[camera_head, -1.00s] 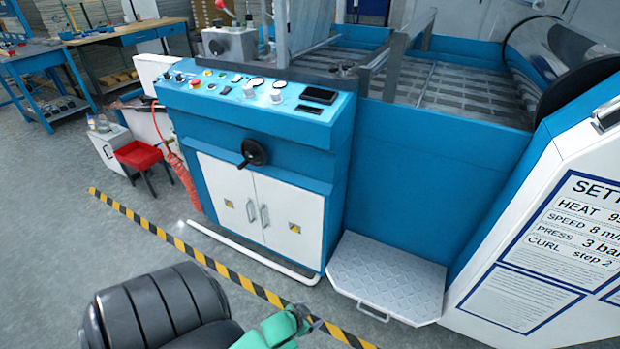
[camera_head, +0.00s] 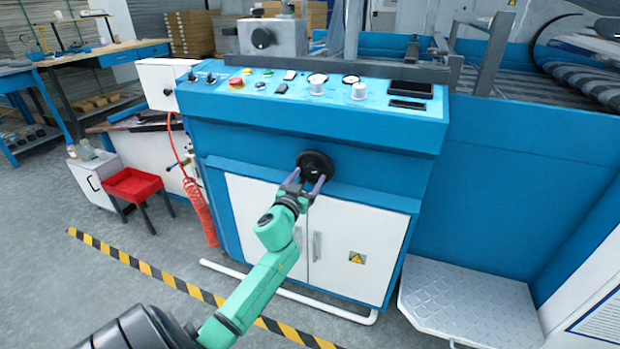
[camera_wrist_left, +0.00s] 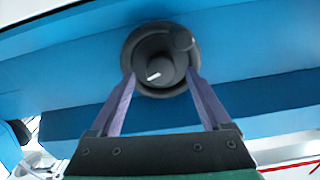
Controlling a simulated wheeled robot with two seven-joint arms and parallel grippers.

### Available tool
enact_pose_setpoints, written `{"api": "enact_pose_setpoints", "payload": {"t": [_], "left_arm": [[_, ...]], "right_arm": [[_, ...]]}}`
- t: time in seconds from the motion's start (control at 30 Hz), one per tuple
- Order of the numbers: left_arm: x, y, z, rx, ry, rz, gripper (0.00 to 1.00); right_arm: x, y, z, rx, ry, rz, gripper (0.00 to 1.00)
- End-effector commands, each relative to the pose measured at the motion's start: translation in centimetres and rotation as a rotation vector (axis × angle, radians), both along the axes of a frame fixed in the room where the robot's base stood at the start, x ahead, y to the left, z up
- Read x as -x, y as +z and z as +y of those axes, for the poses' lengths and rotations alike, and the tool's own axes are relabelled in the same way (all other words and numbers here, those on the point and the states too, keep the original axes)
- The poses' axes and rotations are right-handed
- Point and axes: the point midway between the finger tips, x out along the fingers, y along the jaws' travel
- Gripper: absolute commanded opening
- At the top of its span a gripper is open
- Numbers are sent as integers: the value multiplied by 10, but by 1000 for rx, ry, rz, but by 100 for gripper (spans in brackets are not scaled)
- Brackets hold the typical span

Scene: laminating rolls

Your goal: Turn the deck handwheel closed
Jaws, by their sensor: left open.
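The black round handwheel (camera_head: 316,166) sits on the blue front of the machine, under the control panel. In the left wrist view the handwheel (camera_wrist_left: 150,62) shows a hub with a white mark and a knob at its upper right. My left gripper (camera_head: 305,184) is open at the lower rim of the handwheel. In the wrist view the two fingers of my left gripper (camera_wrist_left: 163,85) reach to either side of the handwheel's lower part. I cannot tell whether they touch it. My right gripper is not in view.
The control panel (camera_head: 300,88) with buttons and knobs juts out above the handwheel. White cabinet doors (camera_head: 345,250) with handles lie below. A tread-plate step (camera_head: 470,297) stands at the right. A red stool (camera_head: 135,184) and a coiled red hose (camera_head: 200,205) are at the left.

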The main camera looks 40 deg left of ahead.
Motion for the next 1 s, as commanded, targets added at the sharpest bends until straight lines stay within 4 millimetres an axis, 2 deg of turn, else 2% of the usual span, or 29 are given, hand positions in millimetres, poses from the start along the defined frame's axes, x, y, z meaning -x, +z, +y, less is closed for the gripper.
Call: {"api": "enact_pose_setpoints", "payload": {"t": [0.13,0.37,0.4,0.57,0.6,1.0], "left_arm": [[-16,-1,6,-1,0,0,81],[-18,-1,6,0,0,2,81],[-18,-1,6,1,0,2,77],[-18,-1,6,1,0,2,16],[-18,-1,6,1,0,2,1],[-18,-1,6,-50,-1,20,0]], "right_arm": [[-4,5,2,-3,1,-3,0],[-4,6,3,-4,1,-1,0],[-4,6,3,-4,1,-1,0],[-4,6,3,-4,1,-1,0],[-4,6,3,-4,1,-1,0],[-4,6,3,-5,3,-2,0]]}}
